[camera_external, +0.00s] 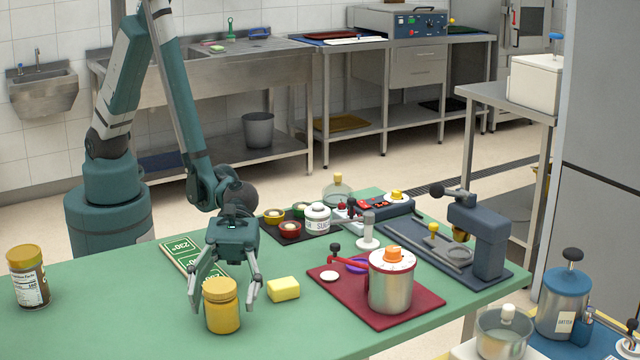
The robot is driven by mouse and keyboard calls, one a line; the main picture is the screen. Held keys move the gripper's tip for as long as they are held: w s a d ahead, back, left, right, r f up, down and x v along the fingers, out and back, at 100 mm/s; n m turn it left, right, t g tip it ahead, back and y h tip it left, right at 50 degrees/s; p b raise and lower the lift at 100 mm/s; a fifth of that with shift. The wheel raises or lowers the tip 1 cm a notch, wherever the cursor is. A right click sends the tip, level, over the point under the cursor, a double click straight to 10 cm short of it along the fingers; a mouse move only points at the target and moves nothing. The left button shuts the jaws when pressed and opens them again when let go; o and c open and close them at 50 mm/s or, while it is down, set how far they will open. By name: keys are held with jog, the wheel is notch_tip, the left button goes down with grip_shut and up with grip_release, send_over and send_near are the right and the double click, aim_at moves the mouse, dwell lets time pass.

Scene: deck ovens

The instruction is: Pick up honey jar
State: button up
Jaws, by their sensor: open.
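A honey jar (222,310), amber-yellow with a yellow lid, stands upright on the green table (120,330) near its front edge. My gripper (223,305) points down at the jar with its fingers spread wide. One finger is left of the jar and the other is right of it in the picture. Whether the fingers are level with the jar or behind it is hard to tell. I see no clear contact between the fingers and the jar. A second jar (29,280), with a dark filling, a label and a yellow lid, stands at the far left.
A yellow sponge (284,289) lies close to the right finger. A green sign board (190,262) lies behind the gripper. A red mat (420,302) bearing a steel pot (390,285) is to the right. The table between the dark-filled jar and the honey jar is clear.

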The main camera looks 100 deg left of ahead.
jog(key=shift+w+d+f, duration=0.1)
jog(key=shift+d+f, duration=0.1)
jog(key=shift+d, duration=0.45)
jog(key=shift+c, duration=0.5)
jog(key=c, duration=1.2)
jog(key=shift+r, duration=0.2)
jog(key=shift+r+p, duration=1.35)
jog(key=shift+r, duration=3.5)
